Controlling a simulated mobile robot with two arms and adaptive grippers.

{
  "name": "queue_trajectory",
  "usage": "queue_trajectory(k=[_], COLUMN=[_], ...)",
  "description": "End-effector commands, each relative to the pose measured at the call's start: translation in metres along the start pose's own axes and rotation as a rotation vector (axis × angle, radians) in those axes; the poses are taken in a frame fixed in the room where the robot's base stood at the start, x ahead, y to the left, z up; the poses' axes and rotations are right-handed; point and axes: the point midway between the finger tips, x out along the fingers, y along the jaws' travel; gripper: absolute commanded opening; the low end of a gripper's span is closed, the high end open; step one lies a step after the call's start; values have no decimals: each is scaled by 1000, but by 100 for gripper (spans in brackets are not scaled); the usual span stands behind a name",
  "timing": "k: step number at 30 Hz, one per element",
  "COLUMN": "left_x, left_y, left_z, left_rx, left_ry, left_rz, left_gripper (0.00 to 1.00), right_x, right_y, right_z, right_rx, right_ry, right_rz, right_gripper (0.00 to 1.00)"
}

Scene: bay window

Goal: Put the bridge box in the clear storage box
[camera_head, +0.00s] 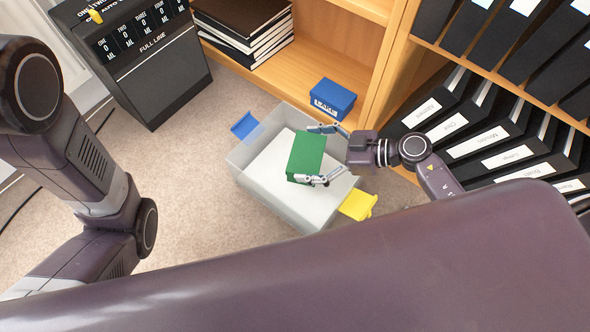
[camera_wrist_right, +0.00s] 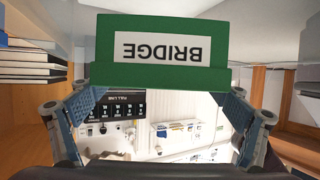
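The bridge box (camera_head: 306,153) is a green box; its white label reads BRIDGE upside down in the right wrist view (camera_wrist_right: 160,48). My right gripper (camera_head: 312,154) has its fingers at two opposite sides of it and is shut on it. In the head view the bridge box appears over the opening of the clear storage box (camera_head: 262,195), a translucent bin on the floor with a blue handle and a yellow handle. How high it hangs above the bin floor is hard to tell. My left arm shows at the left, but its gripper is out of view.
A small blue box (camera_head: 332,98) sits at the shelf edge just behind the bin. A wooden shelf with black binders (camera_head: 480,135) stands at the right. A dark cabinet (camera_head: 150,70) stands at the back left. Carpet (camera_head: 200,215) left of the bin is clear.

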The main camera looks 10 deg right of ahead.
Motion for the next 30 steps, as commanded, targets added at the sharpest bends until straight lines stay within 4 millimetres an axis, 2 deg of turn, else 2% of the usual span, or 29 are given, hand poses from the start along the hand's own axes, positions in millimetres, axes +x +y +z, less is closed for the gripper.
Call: queue_trajectory(k=[10,14,24,30], left_x=[0,0,0,0], left_y=[0,0,0,0], left_z=[0,0,0,0], left_rx=[0,0,0,0], left_ry=[0,0,0,0], left_rz=[-1,-1,-1,-1], left_gripper=[40,40,40,40], right_x=[-1,-11,-79,-110], right_y=[0,0,-1,0], right_z=[1,2,3,1], right_rx=[0,0,1,1], right_ry=[-3,-5,-6,-3], right_rz=[0,0,-1,0], right_gripper=[100,100,100,100])
